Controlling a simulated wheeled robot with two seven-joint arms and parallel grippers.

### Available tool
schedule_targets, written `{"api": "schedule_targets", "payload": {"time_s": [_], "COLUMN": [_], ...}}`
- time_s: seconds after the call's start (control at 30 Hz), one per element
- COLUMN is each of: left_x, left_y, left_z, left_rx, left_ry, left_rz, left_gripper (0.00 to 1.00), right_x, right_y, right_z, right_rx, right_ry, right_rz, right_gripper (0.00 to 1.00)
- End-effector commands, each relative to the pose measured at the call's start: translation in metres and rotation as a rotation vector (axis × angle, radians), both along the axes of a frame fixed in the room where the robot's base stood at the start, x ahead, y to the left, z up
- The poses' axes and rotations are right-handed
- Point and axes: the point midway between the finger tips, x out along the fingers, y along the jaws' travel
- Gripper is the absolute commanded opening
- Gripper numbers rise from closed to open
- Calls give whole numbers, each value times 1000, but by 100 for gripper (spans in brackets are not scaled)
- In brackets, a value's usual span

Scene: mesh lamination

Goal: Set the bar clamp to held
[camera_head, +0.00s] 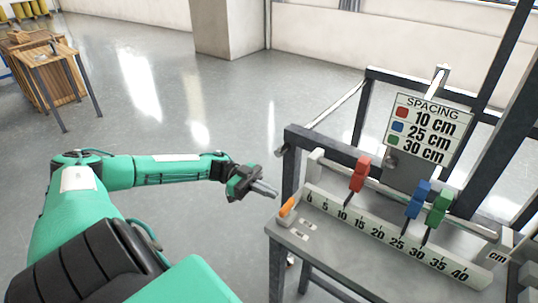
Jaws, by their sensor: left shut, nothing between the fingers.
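My left gripper (264,189) is shut and empty. It is held out in the air just left of the work stand, apart from it. An orange lever (287,206) sits on a small grey base at the left end of the stand's numbered scale, to the right of and below the gripper's fingertips. The lever slants up to the right; it may be the bar clamp's handle, but I cannot tell for sure. A red slider (360,174), a blue slider (418,200) and a green slider (438,207) sit along the bar behind the scale. My right gripper is not in view.
The scale (372,230) runs along the grey bench top (322,252). A spacing sign (427,125) stands behind it, with dark frame posts around. A wooden table (45,65) stands far left. The floor between is clear.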

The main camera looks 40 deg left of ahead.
Motion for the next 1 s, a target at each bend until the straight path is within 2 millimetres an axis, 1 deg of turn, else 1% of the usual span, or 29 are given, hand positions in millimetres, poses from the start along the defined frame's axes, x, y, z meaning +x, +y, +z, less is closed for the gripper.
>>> {"api": "schedule_targets", "payload": {"time_s": [0.03, 0.1, 0.4, 0.53, 0.7, 1.0], "left_x": [-1, -3, -13, -17, -20, -20], "left_y": [1, 15, 67, 86, 97, 99], "left_z": [2, -3, -3, -2, -1, 0], "left_rx": [0, 4, 3, 4, 1, 1], "left_ry": [1, 3, 2, 2, 1, 1], "left_rz": [0, 3, 3, 3, 1, 0], "left_gripper": [0, 0, 0, 0, 0, 0], "right_x": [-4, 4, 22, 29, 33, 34], "right_y": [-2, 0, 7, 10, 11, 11], "right_z": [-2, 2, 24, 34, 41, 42], "right_rx": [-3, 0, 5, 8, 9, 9], "right_ry": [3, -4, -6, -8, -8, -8], "right_rz": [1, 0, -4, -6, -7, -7], "right_gripper": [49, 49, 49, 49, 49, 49]}}
